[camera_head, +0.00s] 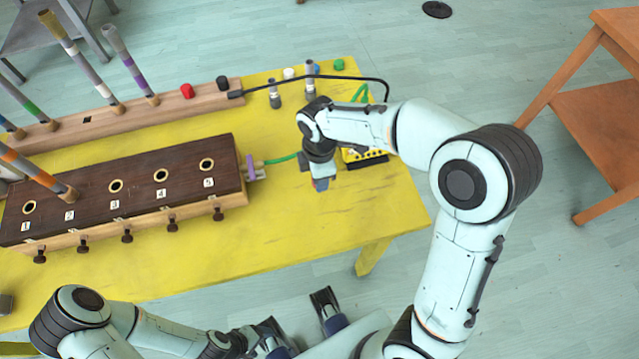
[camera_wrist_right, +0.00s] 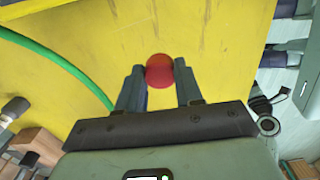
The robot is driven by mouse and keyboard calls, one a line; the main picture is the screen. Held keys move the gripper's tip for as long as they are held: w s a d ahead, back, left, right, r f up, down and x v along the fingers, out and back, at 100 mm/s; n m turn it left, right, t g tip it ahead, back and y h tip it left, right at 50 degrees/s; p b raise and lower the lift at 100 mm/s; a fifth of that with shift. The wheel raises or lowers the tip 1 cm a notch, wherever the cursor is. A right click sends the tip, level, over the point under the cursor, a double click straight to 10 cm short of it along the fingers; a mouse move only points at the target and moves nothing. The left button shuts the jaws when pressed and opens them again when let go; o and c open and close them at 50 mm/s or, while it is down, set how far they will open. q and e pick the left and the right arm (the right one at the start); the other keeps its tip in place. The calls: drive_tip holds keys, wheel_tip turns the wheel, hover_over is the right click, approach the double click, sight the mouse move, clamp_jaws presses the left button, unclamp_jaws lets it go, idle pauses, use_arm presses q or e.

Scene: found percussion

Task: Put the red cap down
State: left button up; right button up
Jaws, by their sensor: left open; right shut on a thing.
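A round red cap (camera_wrist_right: 159,71) sits between the fingertips of my right gripper (camera_wrist_right: 159,70) in the right wrist view, with the yellow table top behind it. The fingers are shut on it. In the head view my right gripper (camera_head: 321,182) points down over the right part of the yellow table (camera_head: 380,215), right of the dark wooden box; the cap can hardly be made out there. Another red cap (camera_head: 187,91) stands on the wooden rail at the back. My left gripper (camera_head: 300,325) is open and empty at the bottom, in front of the table.
The dark wooden box (camera_head: 140,185) with numbered holes fills the table's left part. A green hose (camera_head: 282,159) runs from its end toward a yellow device (camera_head: 362,156) beside my right gripper. Striped tubes (camera_head: 130,62) stand on the rail. The table's front right is clear.

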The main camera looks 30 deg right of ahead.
drive_tip(key=shift+f+b, duration=0.35)
drive_tip(key=shift+f, duration=1.75)
drive_tip(key=shift+f, duration=0.1)
drive_tip(key=o, duration=1)
wheel_tip(320, 180, up, 12)
drive_tip(key=shift+r+p, duration=0.15)
drive_tip(key=shift+p, duration=0.9)
